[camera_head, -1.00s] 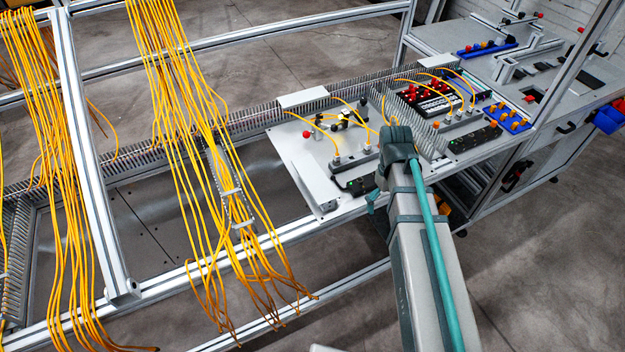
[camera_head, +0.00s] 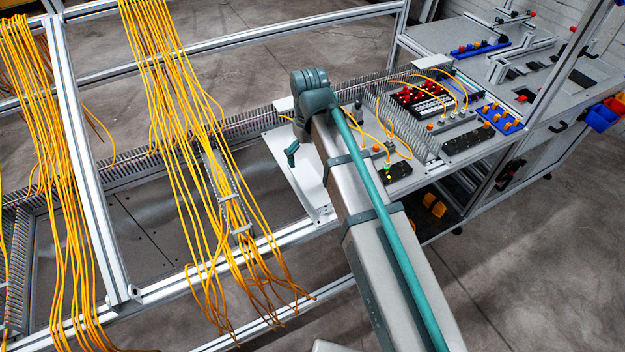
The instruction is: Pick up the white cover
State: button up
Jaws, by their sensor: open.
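Two white parts could be the cover. A small white box-shaped piece (camera_head: 283,104) sits at the back edge of the board, partly hidden by my arm. A long white angled piece (camera_head: 308,180) lies along the board's left side, its right part behind my arm. My gripper (camera_head: 292,153) shows only as a small teal part left of my wrist, over the board's left side. It is open, with nothing visible in it; the rest is hidden behind my arm. I cannot tell its height above the white pieces.
Yellow cables (camera_head: 185,130) hang in bundles to the left. A black connector block (camera_head: 395,171) and yellow leads stand right of my arm. A red and black terminal panel (camera_head: 425,100) is farther right. Aluminium rails (camera_head: 95,160) frame the left side.

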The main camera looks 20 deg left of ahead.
aim_at(311, 181)
jog(key=shift+w+f+p, duration=0.1)
jog(key=shift+f+p, duration=1.4)
jog(key=shift+f, duration=3.25)
jog(key=shift+c, duration=0.2)
jog(key=c, duration=1.3)
jog(key=shift+o, duration=0.2)
jog(key=shift+r, duration=0.2)
